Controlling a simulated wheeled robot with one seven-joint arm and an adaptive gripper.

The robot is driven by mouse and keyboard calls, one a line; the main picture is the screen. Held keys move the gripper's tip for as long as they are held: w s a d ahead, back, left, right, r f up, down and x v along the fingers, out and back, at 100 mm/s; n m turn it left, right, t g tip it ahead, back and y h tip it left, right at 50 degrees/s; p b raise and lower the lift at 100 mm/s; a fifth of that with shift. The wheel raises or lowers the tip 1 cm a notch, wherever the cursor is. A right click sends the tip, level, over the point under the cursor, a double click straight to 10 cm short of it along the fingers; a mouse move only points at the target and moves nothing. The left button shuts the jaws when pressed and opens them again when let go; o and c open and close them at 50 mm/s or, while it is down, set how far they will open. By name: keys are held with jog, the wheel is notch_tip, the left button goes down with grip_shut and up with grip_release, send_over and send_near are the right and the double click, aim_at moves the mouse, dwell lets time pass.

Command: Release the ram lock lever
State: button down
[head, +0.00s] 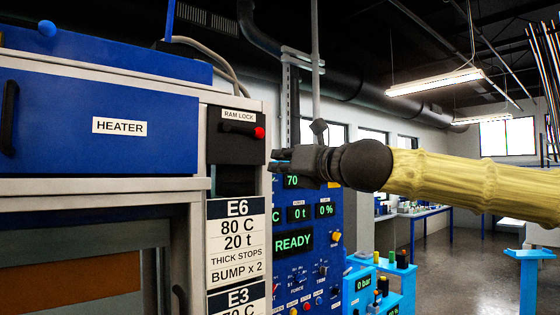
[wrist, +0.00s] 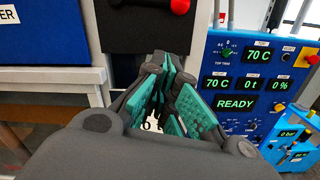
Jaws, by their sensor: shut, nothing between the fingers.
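The ram lock lever (head: 240,129) is a black bar with a red knob (head: 259,132) at its right end. It lies about level on a black panel (head: 222,150) under a RAM LOCK label (head: 238,116). The red knob also shows at the top of the wrist view (wrist: 180,6). My gripper (head: 280,160) is dark, with teal finger pads in the wrist view (wrist: 172,95). It is shut and empty, just right of and below the knob in the head view, and apart from the lever. The lever's left part is partly cut off in the wrist view.
A blue HEATER box (head: 100,110) with a black handle is at left. A blue control panel (head: 335,215) reading READY stands behind and below my gripper. A card with E6 settings (head: 237,240) hangs below the lever panel. Open floor (head: 455,265) lies at right.

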jog(key=p, duration=0.2)
send_near(254, 149)
jog(key=w+a+f, duration=0.1)
jog(key=f, duration=0.1)
jog(key=w+a+f, duration=0.1)
jog(key=w+a, duration=0.1)
jog(key=shift+w+a+f, duration=0.15)
jog(key=shift+w+f, duration=0.2)
jog(key=shift+f, duration=0.05)
jog(key=shift+w+a+r+p, duration=0.1)
jog(key=shift+a+r+p, duration=0.05)
jog(key=shift+r+p, duration=0.3)
jog(key=shift+w+a+r+p, duration=0.15)
jog(key=shift+r+p, duration=0.15)
jog(key=shift+r, duration=0.15)
jog(key=shift+r+p, duration=0.3)
jog(key=shift+r, duration=0.1)
jog(key=shift+w+d+r+p, duration=0.15)
jog(key=shift+w+r+p, duration=0.35)
jog(key=shift+r+p, duration=0.1)
jog(key=shift+r, duration=0.15)
